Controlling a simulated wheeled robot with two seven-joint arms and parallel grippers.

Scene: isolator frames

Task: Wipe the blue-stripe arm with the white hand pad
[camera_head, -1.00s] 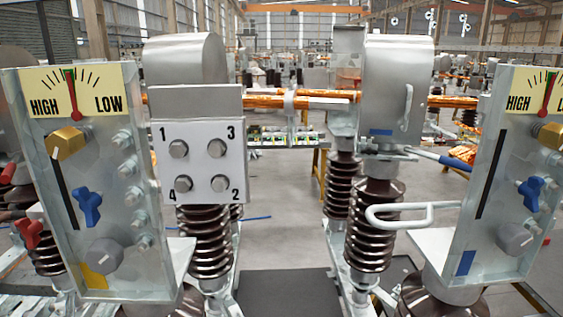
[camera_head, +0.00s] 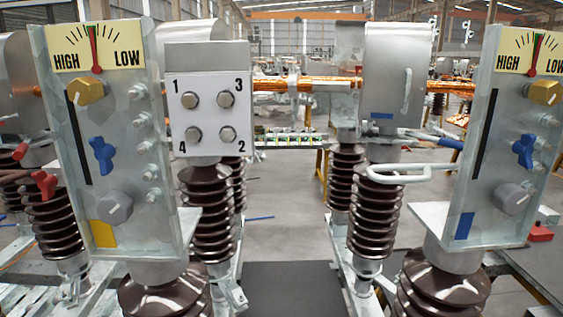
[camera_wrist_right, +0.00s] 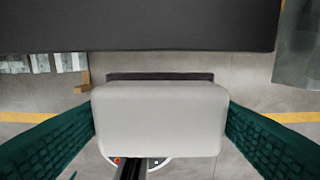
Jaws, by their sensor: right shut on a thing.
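My right gripper (camera_wrist_right: 160,112) shows in the right wrist view as two green ribbed fingers, one at each side of the white hand pad (camera_wrist_right: 160,125). It is shut on the pad, a pale block with rounded corners. The pad hides part of a dark strip behind it. In the head view, a grey metal housing (camera_head: 398,65) with a small blue stripe (camera_head: 382,115) stands right of centre, with a copper bar (camera_head: 328,85) at its left. Another blue stripe (camera_head: 464,225) marks the right-hand panel. I cannot tell which part is the blue-stripe arm. Neither gripper shows in the head view.
The left panel (camera_head: 125,200) and right panel (camera_head: 485,165), both with dials and knobs, stand near me. A plate numbered 1 to 4 (camera_head: 210,115) hangs behind the left one. A white handle loop (camera_head: 398,178) juts left from the right panel. A dark mat (camera_head: 290,290) lies between the columns.

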